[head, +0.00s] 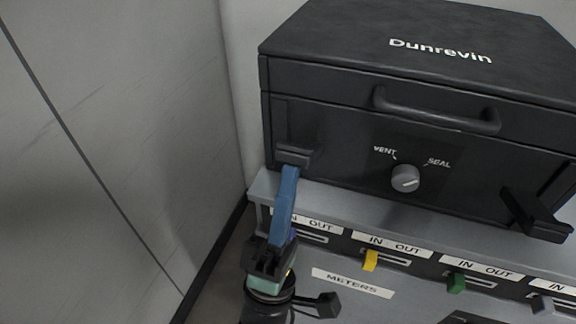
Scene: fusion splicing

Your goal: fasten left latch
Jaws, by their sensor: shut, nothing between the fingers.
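A black case (345,140) marked "Dunrevin" stands on a grey ledge, its lid down. The left latch (294,153) is a dark block low on the left of its front face. My gripper (290,171) reaches up from below with its blue fingers shut and empty. Their tips are right at the underside of the left latch; I cannot tell whether they touch it. The fingers hide part of the area just below the latch. The right latch (537,216) sits low at the right of the case front, slanted and sticking outward.
A grey knob (405,178) between VENT and SEAL and a carry handle (437,113) project from the case front. Below the ledge is a row of IN/OUT slots with yellow (371,260) and green (456,283) sliders. A grey wall (110,130) stands close on the left.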

